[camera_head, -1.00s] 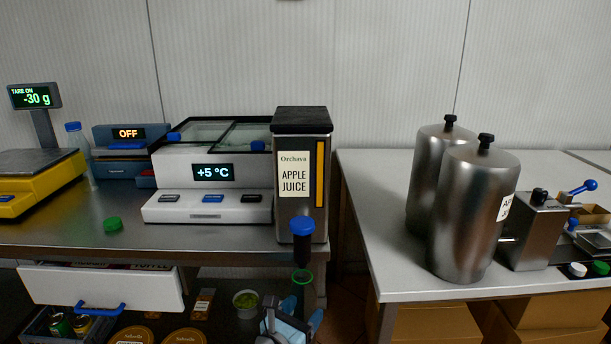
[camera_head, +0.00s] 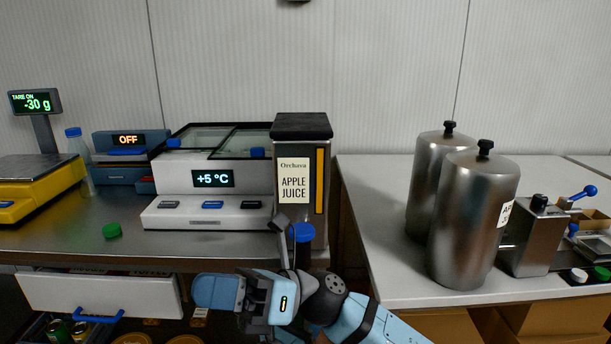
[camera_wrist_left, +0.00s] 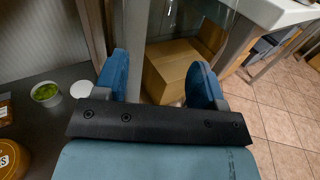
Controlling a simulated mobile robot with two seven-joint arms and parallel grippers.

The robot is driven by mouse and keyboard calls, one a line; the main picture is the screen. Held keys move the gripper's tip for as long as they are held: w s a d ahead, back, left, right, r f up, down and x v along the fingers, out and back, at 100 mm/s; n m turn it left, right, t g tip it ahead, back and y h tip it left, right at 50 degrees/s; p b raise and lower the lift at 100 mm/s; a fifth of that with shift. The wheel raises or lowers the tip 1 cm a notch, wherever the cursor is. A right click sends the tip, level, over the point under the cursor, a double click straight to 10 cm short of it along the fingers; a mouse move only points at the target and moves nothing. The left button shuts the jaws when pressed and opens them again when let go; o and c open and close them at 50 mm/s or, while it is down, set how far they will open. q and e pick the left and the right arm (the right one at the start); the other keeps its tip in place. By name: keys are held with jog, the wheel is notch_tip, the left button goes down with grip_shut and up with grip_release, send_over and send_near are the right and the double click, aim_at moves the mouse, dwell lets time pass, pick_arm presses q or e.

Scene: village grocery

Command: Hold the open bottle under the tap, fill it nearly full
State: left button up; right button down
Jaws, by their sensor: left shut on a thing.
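The apple juice dispenser (camera_head: 287,220) stands at the right end of the left counter. Its blue tap top (camera_head: 302,232) shows at the front, and its spout is hidden behind my right arm. My right gripper (camera_head: 216,291) reaches in from the right below the tap, and its jaw gap does not show clearly. My left gripper (camera_wrist_left: 162,78) is hidden in the head view. In the left wrist view it is shut on the clear bottle (camera_wrist_left: 160,55), which is faint. The bottle's fill level cannot be made out. A green cap (camera_head: 111,230) lies on the counter.
A cooler (camera_head: 205,205) stands left of the dispenser, with a capped bottle (camera_head: 76,150) and yellow scale (camera_head: 38,193) farther left. A drawer (camera_head: 95,293) is pulled out below. Two steel canisters (camera_head: 470,220) stand on the right counter. Cardboard boxes (camera_wrist_left: 180,65) are underneath.

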jog(key=a+n+g+h, duration=0.2)
jog(key=n+h, duration=0.2)
jog(key=n, duration=0.1)
notch_tip(320, 180, up, 8)
jog(key=n+t+h, duration=0.9)
jog(key=t+h, duration=0.3)
jog(key=h, duration=0.6)
send_over(306, 225)
jog(key=shift+s+a+x, duration=0.1)
jog(key=shift+s+x, duration=0.15)
jog(key=shift+x, duration=1.05)
jog(key=shift+s+a+x, duration=0.1)
jog(key=shift+s+x, duration=0.15)
jog(key=shift+x, duration=1.05)
jog(key=shift+s+a+x, duration=0.1)
jog(key=shift+s+x, duration=0.15)
jog(key=shift+x, duration=1)
jog(key=shift+f+p, duration=0.1)
jog(key=shift+p, duration=0.2)
jog(key=shift+f, duration=0.35)
jog(key=shift+f, duration=0.25)
